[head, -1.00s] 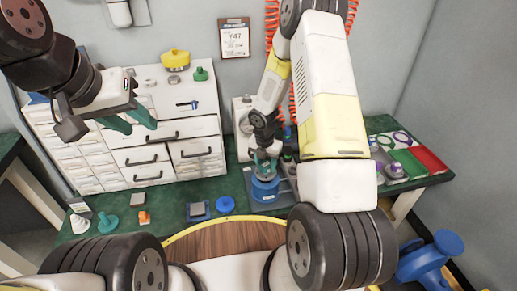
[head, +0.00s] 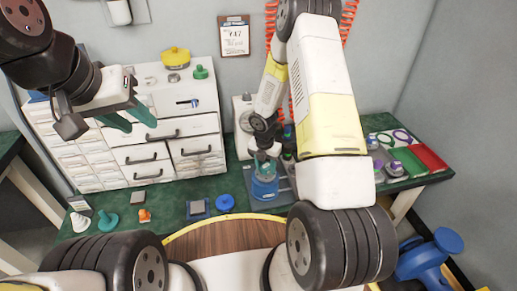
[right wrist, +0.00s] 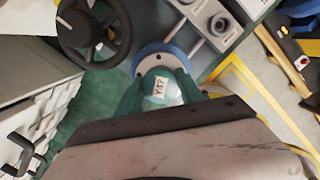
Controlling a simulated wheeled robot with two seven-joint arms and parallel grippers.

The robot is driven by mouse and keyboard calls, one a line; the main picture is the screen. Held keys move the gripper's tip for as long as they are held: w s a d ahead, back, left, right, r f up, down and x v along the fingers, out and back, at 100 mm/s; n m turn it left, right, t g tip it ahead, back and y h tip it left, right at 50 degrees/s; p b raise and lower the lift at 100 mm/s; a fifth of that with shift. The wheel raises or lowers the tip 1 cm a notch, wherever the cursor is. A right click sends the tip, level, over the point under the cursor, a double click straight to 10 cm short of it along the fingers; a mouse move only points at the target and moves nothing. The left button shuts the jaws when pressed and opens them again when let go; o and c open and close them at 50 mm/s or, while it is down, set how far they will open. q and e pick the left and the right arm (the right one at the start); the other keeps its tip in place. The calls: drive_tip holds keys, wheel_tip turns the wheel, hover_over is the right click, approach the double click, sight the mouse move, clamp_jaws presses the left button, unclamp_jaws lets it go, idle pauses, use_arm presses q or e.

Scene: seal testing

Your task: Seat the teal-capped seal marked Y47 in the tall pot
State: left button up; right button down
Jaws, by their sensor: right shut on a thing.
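My right gripper (head: 266,165) is shut on the teal-capped seal. In the right wrist view the seal's rounded teal cap (right wrist: 163,88) shows a white label reading Y47, between the green fingers. The gripper is right over a blue pot (head: 264,190) on the bench. In the right wrist view the pot's blue rim (right wrist: 158,50) shows just beyond the seal. The cap and fingers hide most of the mouth, so I cannot tell how deep the seal sits. My left gripper (head: 129,119) is open and empty in front of the drawer cabinet.
The white drawer cabinet (head: 145,163) stands behind left. A dark handwheel (right wrist: 95,28) is close to the pot. Several seals and caps, including a blue disc (head: 225,203), lie on the green bench. Green and red trays (head: 429,157) are at the right.

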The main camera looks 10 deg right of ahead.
drive_tip(key=shift+f, duration=0.45)
drive_tip(key=c, duration=0.7)
unclamp_jaws()
drive_tip(key=shift+o, duration=0.2)
drive_tip(key=r, duration=0.7)
drive_tip(key=shift+s+a+r, duration=0.25)
drive_tip(key=shift+s+r, duration=0.1)
drive_tip(key=shift+r, duration=0.1)
